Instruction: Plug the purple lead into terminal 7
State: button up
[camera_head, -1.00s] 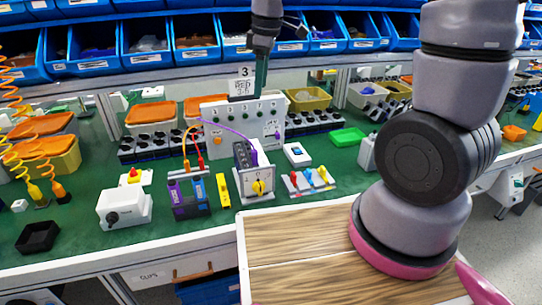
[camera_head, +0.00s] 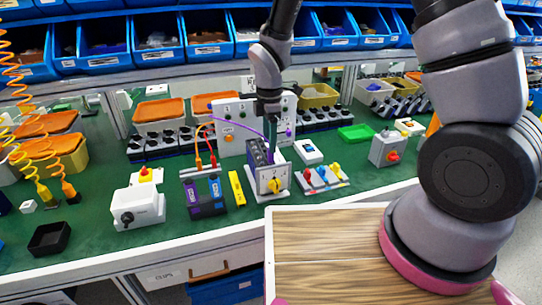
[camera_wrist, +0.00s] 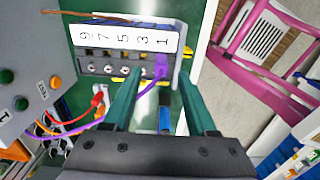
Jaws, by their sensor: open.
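The rotary switch block (camera_head: 258,152) stands on the green bench with a yellow knob on its front. In the wrist view its terminal strip (camera_wrist: 123,38) reads 9, 7, 5, 3, 1 from left to right, with a row of screw terminals below. The purple lead (camera_wrist: 145,87) runs from the lower left to a purple plug (camera_wrist: 161,66) by the terminal marked 1; I cannot tell whether it is seated. Terminal 7 (camera_wrist: 107,69) shows no lead. My gripper (camera_head: 271,120) is over the block. Its green fingers (camera_wrist: 160,78) are open, one on each side of the plug.
A grey panel (camera_head: 232,133) with buttons stands behind the block. Red leads (camera_wrist: 97,103) run near the purple one. A yellow bar (camera_head: 237,188), a blue-and-purple unit (camera_head: 205,194) and a board of coloured levers (camera_head: 322,176) stand close by. The bench front is partly clear.

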aim_at(271, 157)
notch_tip(271, 157, down, 4)
jog(key=shift+d+f, duration=0.1)
jog(key=shift+d, duration=0.05)
grip_shut()
